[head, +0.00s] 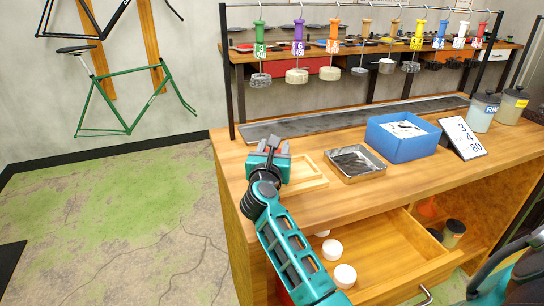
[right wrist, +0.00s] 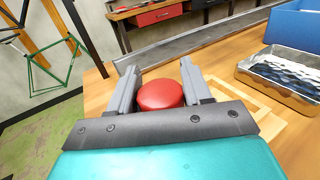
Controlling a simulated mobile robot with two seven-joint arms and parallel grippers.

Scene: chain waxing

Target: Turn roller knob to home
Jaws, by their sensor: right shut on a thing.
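A round red knob (right wrist: 161,95) sits between the two grey fingers of my right gripper (right wrist: 158,88) in the right wrist view. The fingers are shut on its sides. In the head view my right gripper (head: 268,150) is at the left end of the wooden workbench (head: 300,207), beside a light wooden frame (head: 305,172). There the gripper mostly hides the knob, and what the knob is mounted on is hidden. I see no home mark. My left gripper is not in view.
A metal tray (head: 355,164) with dark contents, a blue bin (head: 402,137) and a number sign (head: 462,138) stand to the right. Coloured handles hang from a rack behind. An open drawer (head: 390,268) below holds white pucks (head: 332,249).

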